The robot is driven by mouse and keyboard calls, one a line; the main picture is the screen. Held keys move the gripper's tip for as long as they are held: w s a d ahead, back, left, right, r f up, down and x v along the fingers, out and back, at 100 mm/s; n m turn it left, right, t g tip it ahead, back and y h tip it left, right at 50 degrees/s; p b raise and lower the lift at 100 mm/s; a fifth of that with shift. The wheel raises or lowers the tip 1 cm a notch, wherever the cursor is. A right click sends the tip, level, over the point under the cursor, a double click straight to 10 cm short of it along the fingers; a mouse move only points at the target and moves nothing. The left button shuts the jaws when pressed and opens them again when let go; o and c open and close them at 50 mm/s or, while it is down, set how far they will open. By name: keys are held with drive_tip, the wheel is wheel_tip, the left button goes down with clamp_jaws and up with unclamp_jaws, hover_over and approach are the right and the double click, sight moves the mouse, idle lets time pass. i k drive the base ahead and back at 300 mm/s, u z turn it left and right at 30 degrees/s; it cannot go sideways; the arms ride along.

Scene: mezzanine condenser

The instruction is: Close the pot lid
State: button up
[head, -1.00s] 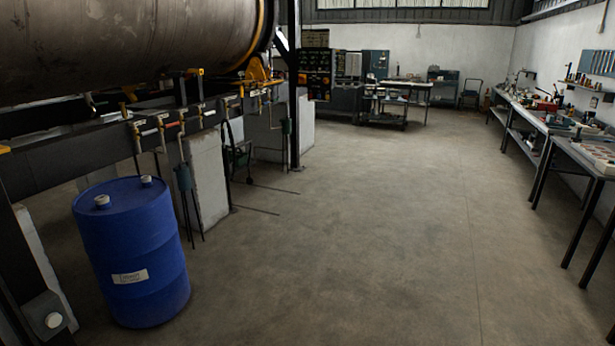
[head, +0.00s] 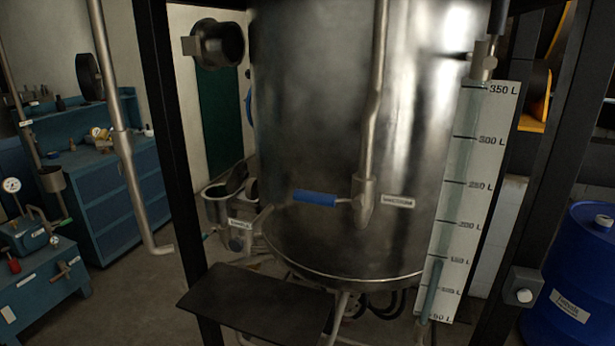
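A small steel pot (head: 214,208) stands low behind the big steel tank, left of the tank's lower edge. A dark, tilted round piece (head: 237,178) above its rim looks like its raised lid, but it is small and dim, so I cannot be sure. A white label (head: 240,223) is on the front near the pot. The tank and its frame stand between my camera and the pot area, and part of that area is hidden. My gripper does not show in the head view.
The steel tank (head: 335,110) has a blue-handled valve (head: 315,198) and a level scale (head: 470,200). A dark plate (head: 255,300) juts out in front. Blue benches (head: 110,190) stand left, a blue drum (head: 575,275) right. Some floor is clear at left.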

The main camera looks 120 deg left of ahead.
sight(240, 172)
drive_tip(key=z, duration=0.7)
drive_tip(key=k, duration=0.1)
drive_tip(key=u, duration=2.9)
drive_tip(key=k, duration=0.15)
drive_tip(key=u, duration=1.7)
drive_tip(key=i, duration=0.4)
drive_tip(key=z, duration=0.15)
